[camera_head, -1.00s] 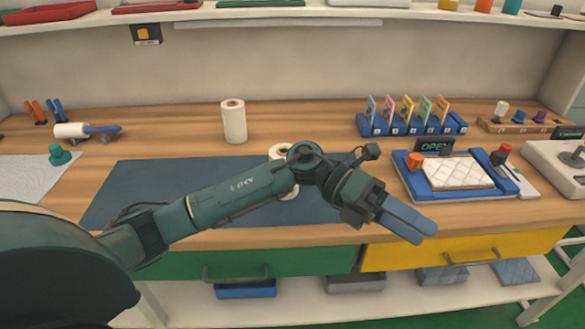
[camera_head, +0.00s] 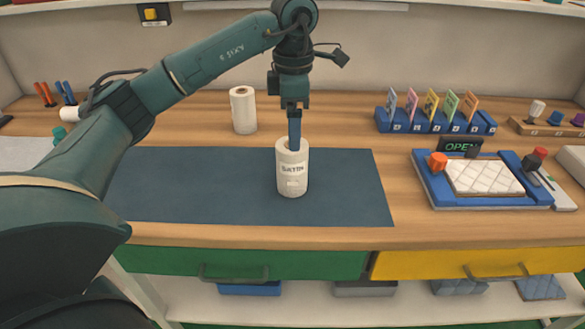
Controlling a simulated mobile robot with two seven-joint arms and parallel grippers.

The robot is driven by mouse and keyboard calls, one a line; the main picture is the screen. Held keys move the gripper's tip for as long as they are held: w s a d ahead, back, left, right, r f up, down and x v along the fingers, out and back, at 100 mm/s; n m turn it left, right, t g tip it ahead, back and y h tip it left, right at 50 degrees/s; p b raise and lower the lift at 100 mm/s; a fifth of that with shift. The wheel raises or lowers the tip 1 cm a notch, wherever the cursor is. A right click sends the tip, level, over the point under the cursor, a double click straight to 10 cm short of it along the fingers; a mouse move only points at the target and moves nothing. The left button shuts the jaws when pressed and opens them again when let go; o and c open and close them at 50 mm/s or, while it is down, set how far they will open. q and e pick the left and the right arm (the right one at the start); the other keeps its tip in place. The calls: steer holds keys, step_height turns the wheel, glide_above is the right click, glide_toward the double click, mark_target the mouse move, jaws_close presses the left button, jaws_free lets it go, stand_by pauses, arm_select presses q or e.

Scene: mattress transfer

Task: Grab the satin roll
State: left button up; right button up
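The satin roll (camera_head: 292,180) is a white upright roll with a dark "SATIN" label, standing on the dark blue mat (camera_head: 190,200) near its middle. My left gripper (camera_head: 294,145) points straight down over the top of this roll. Its blue fingers show edge-on as one strip, with the tips overlapping the roll's top end. I cannot tell if the tips are inside the core or only above it, nor how far apart they are. My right gripper is not in view.
A second white roll (camera_head: 243,110) stands behind the mat. At right are a blue press-like tray (camera_head: 440,195) with a quilted white pad and a blue card rack (camera_head: 435,124). Green (camera_head: 240,263) and yellow (camera_head: 470,262) drawers sit below the bench. The mat's right part is clear.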

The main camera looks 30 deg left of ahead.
mark_target(292, 167)
arm_select(q)
steer(key=shift+a+f+p, duration=0.15)
steer(key=shift+f+p, duration=0.2)
steer(key=shift+f, duration=3.2)
steer(key=shift+c, duration=0.4)
steer(key=shift+w+r, duration=0.1)
steer(key=c, duration=1.2)
